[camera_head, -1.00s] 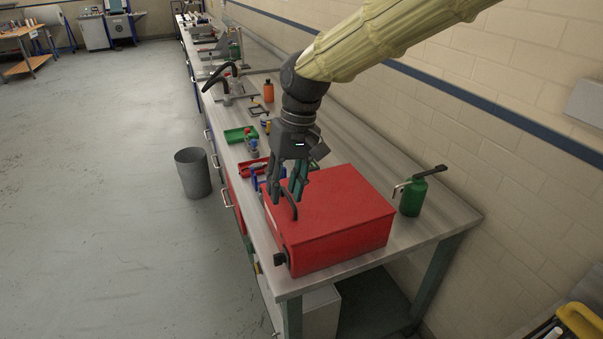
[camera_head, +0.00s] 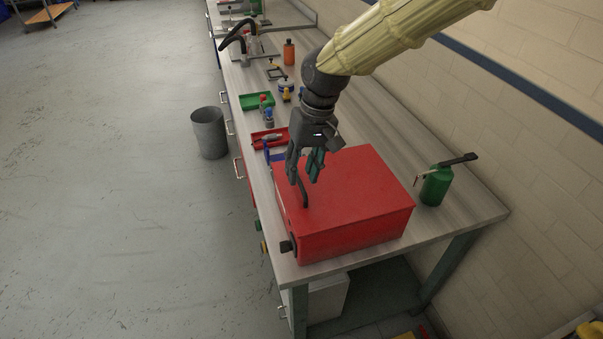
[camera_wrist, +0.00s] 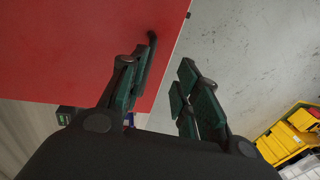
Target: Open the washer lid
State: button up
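The washer is a red box (camera_head: 350,215) with a flat red lid, standing on the near end of the workbench. Its lid looks shut. A dark curved handle (camera_head: 302,190) stands at the lid's left edge; it also shows in the wrist view (camera_wrist: 149,62). My gripper (camera_head: 303,182) is above that left edge, pointing down beside the handle. In the wrist view my gripper (camera_wrist: 163,88) has its fingers apart, with a gap between them. The left finger overlaps the handle in that picture; I cannot tell whether they touch.
A green oil can (camera_head: 436,186) stands right of the washer. A red tray (camera_head: 270,138), a green tray (camera_head: 256,101) and an orange bottle (camera_head: 289,52) are farther along the workbench (camera_head: 385,130). A grey bin (camera_head: 209,134) stands on the floor at left.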

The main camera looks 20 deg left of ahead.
aim_at(301, 183)
jog(key=w+f, duration=0.2)
jog(key=f, duration=0.1)
jog(key=w+f, duration=0.1)
jog(key=f, duration=0.1)
jog(key=shift+w+a+p, duration=0.25)
jog(key=shift+w+p, duration=0.05)
jog(key=shift+s+r, duration=0.25)
jog(key=shift+s, duration=0.45)
jog(key=shift+s+r, duration=0.2)
jog(key=shift+s, duration=0.45)
jog(key=shift+c, duration=0.2)
jog(key=shift+w+a+f, duration=0.1)
jog(key=shift+w+f, duration=0.1)
jog(key=shift+w, duration=0.1)
jog(key=c, duration=0.4)
jog(key=shift+w+f, duration=0.3)
jog(key=shift+w, duration=0.3)
grip_shut()
jog(key=shift+s+r, duration=0.15)
jog(key=shift+s, duration=0.1)
